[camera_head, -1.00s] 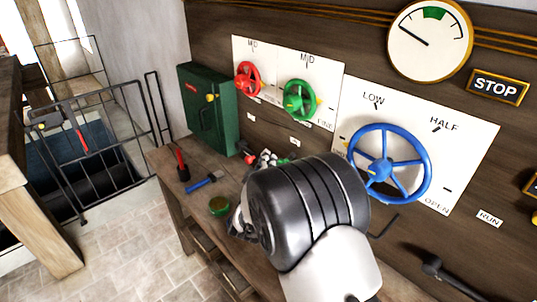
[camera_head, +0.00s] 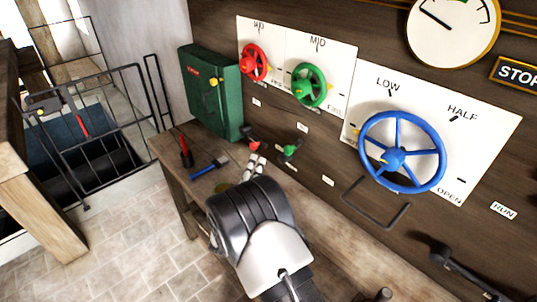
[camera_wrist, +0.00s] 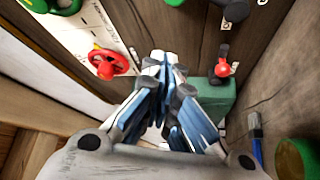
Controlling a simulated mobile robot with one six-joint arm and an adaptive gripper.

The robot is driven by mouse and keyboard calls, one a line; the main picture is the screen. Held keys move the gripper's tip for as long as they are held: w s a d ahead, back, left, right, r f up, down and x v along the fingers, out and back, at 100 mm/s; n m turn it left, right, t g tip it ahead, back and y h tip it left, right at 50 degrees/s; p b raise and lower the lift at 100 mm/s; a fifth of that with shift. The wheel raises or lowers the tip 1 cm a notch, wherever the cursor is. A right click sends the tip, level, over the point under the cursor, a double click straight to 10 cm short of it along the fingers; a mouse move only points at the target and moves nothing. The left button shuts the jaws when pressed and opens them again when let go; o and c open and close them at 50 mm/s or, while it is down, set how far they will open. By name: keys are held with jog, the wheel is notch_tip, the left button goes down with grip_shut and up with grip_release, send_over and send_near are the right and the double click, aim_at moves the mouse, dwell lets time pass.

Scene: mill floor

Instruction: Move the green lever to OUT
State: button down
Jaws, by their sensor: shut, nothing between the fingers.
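The green lever (camera_head: 292,150) is a short wall lever with a green knob, low on the dark panel below the green wheel in the head view. In the wrist view, a green shape at the top edge may be its knob, but I cannot tell. My gripper (camera_head: 256,165) is shut and empty, left of the green lever and just below the red lever (camera_head: 253,145), apart from the green knob. In the wrist view, my gripper (camera_wrist: 163,62) has its fingertips together, with the red lever (camera_wrist: 222,70) to their right. No OUT label is readable.
A red wheel (camera_head: 254,62), green wheel (camera_head: 309,85) and blue wheel (camera_head: 402,152) stick out of the panel. A green cabinet (camera_head: 212,95) stands left of the levers. A green tin is partly hidden.

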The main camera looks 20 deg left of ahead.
jog(key=w+d+b, duration=0.3)
jog(key=w, duration=0.5)
jog(key=shift+w+d+r, duration=0.2)
jog(key=shift+d+r, duration=0.05)
jog(key=shift+d, duration=0.05)
jog(key=shift+s+d+f, duration=0.2)
jog(key=shift+s+d, duration=0.05)
jog(key=shift+d, duration=0.1)
dwell(0.5)
jog(key=s+d+f+b, duration=0.3)
jog(key=d+f+b, duration=0.1)
jog(key=f, duration=0.3)
jog(key=shift+s+d+f+b, duration=0.2)
jog(key=shift+d+b, duration=0.15)
jog(key=shift+d, duration=0.45)
jog(key=shift+d+f, duration=0.1)
jog(key=shift+f, duration=0.1)
dwell(0.3)
